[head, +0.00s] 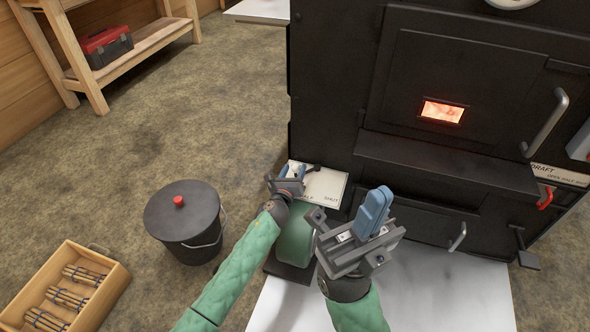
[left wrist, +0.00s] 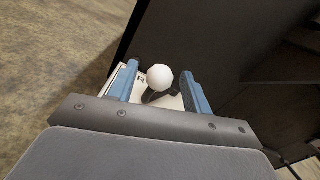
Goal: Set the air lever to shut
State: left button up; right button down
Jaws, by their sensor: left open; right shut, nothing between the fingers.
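The air lever's white ball knob (left wrist: 160,77) shows in the left wrist view, between the two blue fingers of my left gripper (left wrist: 162,88), which is open. A white label plate (head: 327,188) at the stove's lower left corner reads SHUT at its right end; part of its lettering is hidden by my gripper. In the head view my left gripper (head: 291,171) is at the plate's left part, and a dark end of the lever (head: 317,167) shows beside it. My right gripper (head: 374,212) is shut and empty, in front of the stove.
The black stove (head: 430,75) has a glowing window (head: 442,112) and door handles. A draft plate (head: 560,175) with a red handle (head: 545,197) is at right. A lidded black bucket (head: 184,220) and a wooden box (head: 65,290) stand left on the floor. A green housing (head: 295,238) sits below the label plate.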

pick_arm(q)
jog(key=shift+x, duration=0.9)
grip_shut()
